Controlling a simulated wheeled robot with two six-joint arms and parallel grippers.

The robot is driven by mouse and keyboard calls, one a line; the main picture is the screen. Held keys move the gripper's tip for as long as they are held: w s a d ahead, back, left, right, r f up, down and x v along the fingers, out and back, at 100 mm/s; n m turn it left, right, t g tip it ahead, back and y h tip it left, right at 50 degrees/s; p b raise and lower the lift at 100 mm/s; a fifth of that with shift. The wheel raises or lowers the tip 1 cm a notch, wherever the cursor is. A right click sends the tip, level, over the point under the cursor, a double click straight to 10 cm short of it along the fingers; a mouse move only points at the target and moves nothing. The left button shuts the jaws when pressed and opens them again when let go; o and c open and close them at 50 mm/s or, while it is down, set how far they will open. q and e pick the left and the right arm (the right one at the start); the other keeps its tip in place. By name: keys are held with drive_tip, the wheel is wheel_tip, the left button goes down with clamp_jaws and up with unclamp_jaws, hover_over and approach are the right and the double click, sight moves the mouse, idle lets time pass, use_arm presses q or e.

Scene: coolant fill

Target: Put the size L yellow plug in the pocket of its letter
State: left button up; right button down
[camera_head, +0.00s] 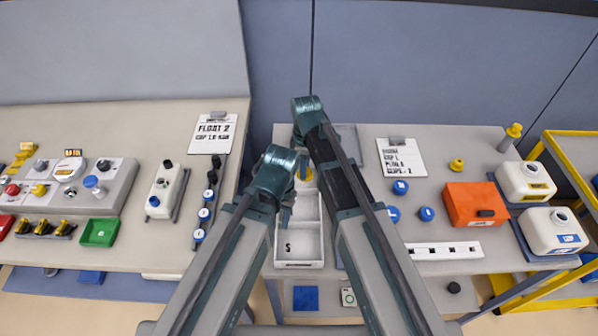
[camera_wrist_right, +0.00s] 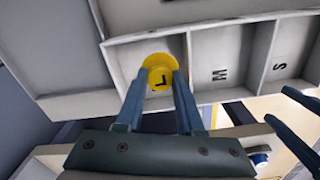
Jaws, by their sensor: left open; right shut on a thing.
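My right gripper (camera_wrist_right: 160,82) is shut on a yellow plug (camera_wrist_right: 158,62) marked L. In the right wrist view the plug lies across the leftmost pocket of the white tray (camera_wrist_right: 150,36); I cannot tell whether it touches the pocket floor. The pockets marked M (camera_wrist_right: 220,75) and S (camera_wrist_right: 280,67) look empty. In the head view the yellow plug (camera_head: 305,174) shows at the far end of the tray (camera_head: 300,264), partly behind my arms. My left gripper (camera_head: 286,215) is open and empty over the tray's left side; its fingers also show at the right wrist view's right edge.
Blue caps (camera_head: 400,187), another yellow plug (camera_head: 457,165), an orange box (camera_head: 475,204) and a white strip with holes (camera_head: 444,251) lie to the right. White jugs (camera_head: 525,181) stand beyond. A rack of dark and blue-topped pieces (camera_head: 207,200) stands left of the tray.

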sight(277, 226)
use_arm(q)
drive_tip(key=shift+f, duration=0.2)
use_arm(e)
drive_tip(key=shift+w+a+f, duration=0.15)
drive_tip(key=shift+w+a, duration=0.8)
drive_tip(key=shift+a, duration=0.05)
use_arm(q)
wheel_tip(277, 226, down, 3)
drive_tip(key=b, duration=0.3)
drive_tip(key=shift+f+b, duration=0.2)
drive_tip(key=shift+b, duration=0.15)
use_arm(e)
drive_tip(key=f, duration=0.3)
drive_tip(key=shift+s+d+f, duration=0.1)
drive_tip(key=shift+s+f, duration=0.1)
use_arm(q)
drive_tip(key=shift+f, duration=0.2)
use_arm(e)
drive_tip(key=shift+f, duration=0.2)
drive_tip(key=c, duration=0.5)
unclamp_jaws()
use_arm(q)
drive_tip(key=shift+r, duration=0.2)
use_arm(e)
drive_tip(key=shift+r, duration=0.15)
